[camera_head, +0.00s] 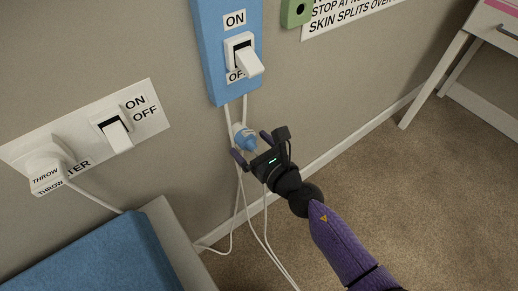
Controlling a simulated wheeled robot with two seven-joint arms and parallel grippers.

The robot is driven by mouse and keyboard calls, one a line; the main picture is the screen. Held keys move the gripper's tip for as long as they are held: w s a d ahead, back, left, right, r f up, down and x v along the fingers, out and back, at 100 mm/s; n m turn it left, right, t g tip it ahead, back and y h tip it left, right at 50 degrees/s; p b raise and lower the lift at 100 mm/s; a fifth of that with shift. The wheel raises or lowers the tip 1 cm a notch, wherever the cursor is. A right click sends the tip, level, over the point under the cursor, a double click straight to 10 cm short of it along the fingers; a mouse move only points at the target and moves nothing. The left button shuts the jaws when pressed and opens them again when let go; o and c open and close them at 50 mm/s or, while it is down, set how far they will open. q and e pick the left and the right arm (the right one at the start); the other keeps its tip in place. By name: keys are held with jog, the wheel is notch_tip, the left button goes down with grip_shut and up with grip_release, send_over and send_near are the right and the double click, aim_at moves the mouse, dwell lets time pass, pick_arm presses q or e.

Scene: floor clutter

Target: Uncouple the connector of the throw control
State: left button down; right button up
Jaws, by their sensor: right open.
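A small blue and white connector (244,137) hangs on white cables below the blue control panel (207,50), close to the wall. My right gripper (252,148) is open. Its two dark fingers lie near the connector, one on each side in the picture; I cannot tell whether they touch it. The panel carries a white rocker switch (241,55) between ON and OFF labels. At the left, a white plug labelled THROW (48,172) sits in a white wall plate (84,128). My left gripper is out of view.
White cables (236,222) hang to the floor below my right gripper. A blue padded surface (95,262) fills the lower left. A green piece (295,12) and a printed sign (350,14) are on the wall. A white table (437,78) stands at right. Carpet (430,190) is clear.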

jog(key=p+v, duration=0.1)
jog(key=v, duration=0.8)
dwell(0.3)
